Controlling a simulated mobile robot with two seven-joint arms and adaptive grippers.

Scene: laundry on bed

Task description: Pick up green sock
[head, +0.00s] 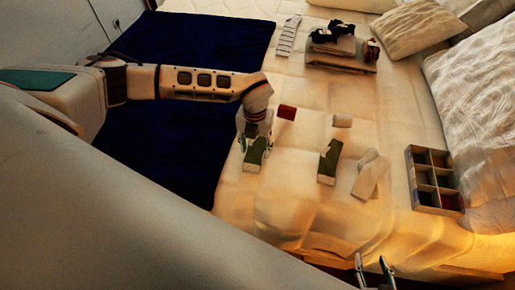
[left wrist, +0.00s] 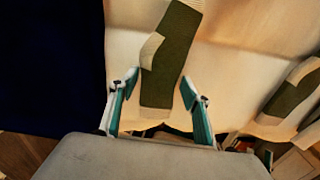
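A green sock with pale toe and heel (head: 255,153) lies on the bed under my left gripper (head: 254,139). In the left wrist view this sock (left wrist: 170,58) runs between the two fingers of the left gripper (left wrist: 160,84). The fingers are apart, one on each side of it; I cannot tell whether they touch it. A second green sock (head: 328,161) lies to the right, and it also shows at the right edge of the left wrist view (left wrist: 290,97). My right gripper (head: 373,265) is at the bottom of the head view, fingers apart and empty.
Pale socks (head: 370,176) lie right of the second green sock. A compartment box (head: 412,178) stands further right. A small red item (head: 287,112) and a pale one (head: 342,121) lie behind. Folded clothes (head: 340,66) and pillows (head: 418,27) are at the back; a dark blue blanket (head: 200,40) covers the left.

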